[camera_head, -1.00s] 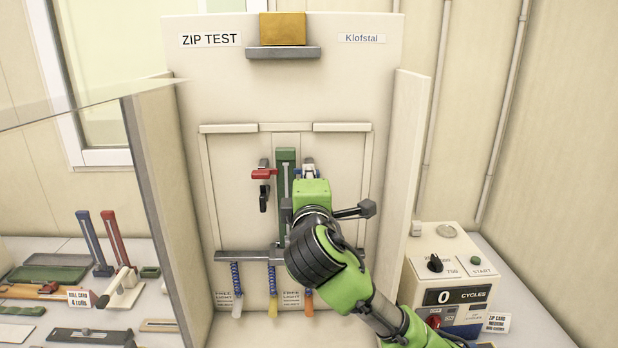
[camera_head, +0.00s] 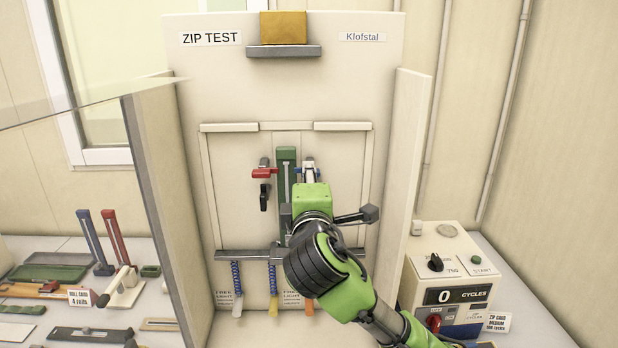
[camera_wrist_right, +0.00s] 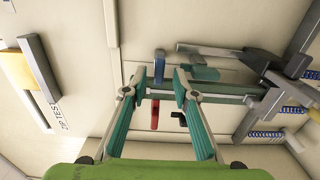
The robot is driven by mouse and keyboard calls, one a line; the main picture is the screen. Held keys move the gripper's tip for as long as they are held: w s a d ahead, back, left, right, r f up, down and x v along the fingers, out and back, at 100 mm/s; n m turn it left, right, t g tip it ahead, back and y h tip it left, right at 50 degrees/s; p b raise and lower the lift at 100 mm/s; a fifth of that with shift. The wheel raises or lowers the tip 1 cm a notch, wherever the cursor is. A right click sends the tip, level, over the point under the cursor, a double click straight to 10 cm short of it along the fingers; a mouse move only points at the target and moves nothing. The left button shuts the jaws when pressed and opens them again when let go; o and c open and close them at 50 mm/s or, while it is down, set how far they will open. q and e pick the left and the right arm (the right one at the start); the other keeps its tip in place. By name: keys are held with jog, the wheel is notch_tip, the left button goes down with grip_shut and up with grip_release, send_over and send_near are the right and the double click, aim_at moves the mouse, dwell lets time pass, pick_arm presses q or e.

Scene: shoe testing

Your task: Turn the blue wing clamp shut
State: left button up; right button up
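The blue wing clamp (camera_wrist_right: 159,66) shows in the right wrist view as an upright blue bar between my fingertips. In the head view it is mostly hidden behind my right gripper; a small part (camera_head: 309,169) shows at its tip. My right gripper (camera_wrist_right: 156,84) is open, with one teal finger on each side of the clamp and gaps visible. I cannot tell how far the fingertips reach around it. A red wing clamp (camera_head: 264,173) sits to the left, beyond the green upright bar (camera_head: 286,172); it also shows in the wrist view (camera_wrist_right: 155,114). My left gripper is not in view.
A grey crossbar (camera_head: 235,255) runs below the clamps, with coloured zip straps hanging under it. Side walls (camera_head: 408,170) flank the board. A control box (camera_head: 450,275) stands at the right. The left table holds several tools and strips.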

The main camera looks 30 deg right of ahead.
jog(key=v, duration=0.5)
jog(key=shift+s+a, duration=0.2)
jog(key=shift+s, duration=0.1)
